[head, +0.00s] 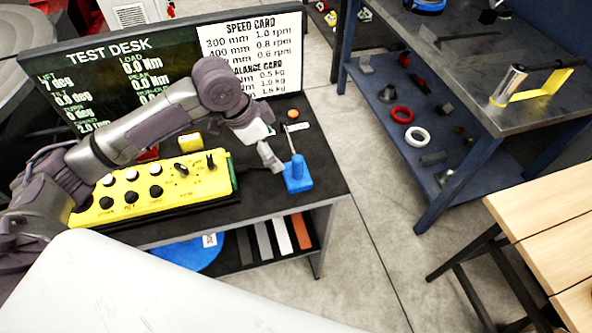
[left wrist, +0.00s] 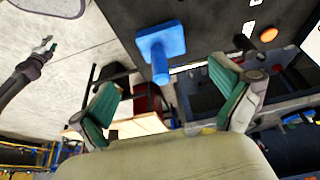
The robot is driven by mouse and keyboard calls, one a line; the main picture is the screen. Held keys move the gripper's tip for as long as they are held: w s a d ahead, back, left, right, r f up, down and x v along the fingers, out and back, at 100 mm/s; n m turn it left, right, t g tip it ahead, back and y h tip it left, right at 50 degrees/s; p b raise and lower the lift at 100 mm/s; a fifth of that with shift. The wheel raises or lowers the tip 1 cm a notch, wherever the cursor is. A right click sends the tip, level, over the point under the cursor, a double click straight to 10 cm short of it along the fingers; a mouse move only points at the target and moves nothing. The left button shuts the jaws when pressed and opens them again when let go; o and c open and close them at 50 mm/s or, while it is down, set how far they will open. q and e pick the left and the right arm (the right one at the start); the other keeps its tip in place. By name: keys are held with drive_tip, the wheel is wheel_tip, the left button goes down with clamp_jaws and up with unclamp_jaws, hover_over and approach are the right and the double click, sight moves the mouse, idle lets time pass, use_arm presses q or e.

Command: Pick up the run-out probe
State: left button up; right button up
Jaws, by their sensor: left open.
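The run-out probe appears to be the blue piece with a flat foot and a short upright post (head: 298,183). It stands on the right front corner of the dark test desk. In the left wrist view the blue probe (left wrist: 162,44) shows from above, its post leaning toward the lower edge. My left gripper (head: 272,163) is just left of the probe's post in the head view. In the left wrist view my left gripper (left wrist: 169,108) has its two green-padded fingers wide apart, with nothing held. Whether a finger touches the probe cannot be told.
A yellow control box (head: 150,190) with knobs lies left of the probe. A thin metal rod piece (head: 289,138) and an orange button (head: 293,114) are behind it. The display board (head: 165,75) stands at the desk's back. Bare floor (head: 370,200) lies to the right.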

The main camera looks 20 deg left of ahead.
sight(295, 170)
use_arm(q)
drive_tip(key=x, duration=0.7)
drive_tip(key=shift+p, duration=0.35)
drive_tip(key=shift+w+d+f, duration=0.2)
drive_tip(key=shift+d+f, duration=0.05)
drive_tip(key=shift+f, duration=0.25)
drive_tip(key=p+x, duration=0.1)
drive_tip(key=x, duration=0.3)
drive_tip(key=shift+w+d+f, duration=0.1)
drive_tip(key=shift+w+f, duration=0.05)
drive_tip(key=shift+w, duration=0.05)
drive_tip(key=shift+c, duration=0.2)
drive_tip(key=c, duration=1.3)
drive_tip(key=shift+c, duration=0.9)
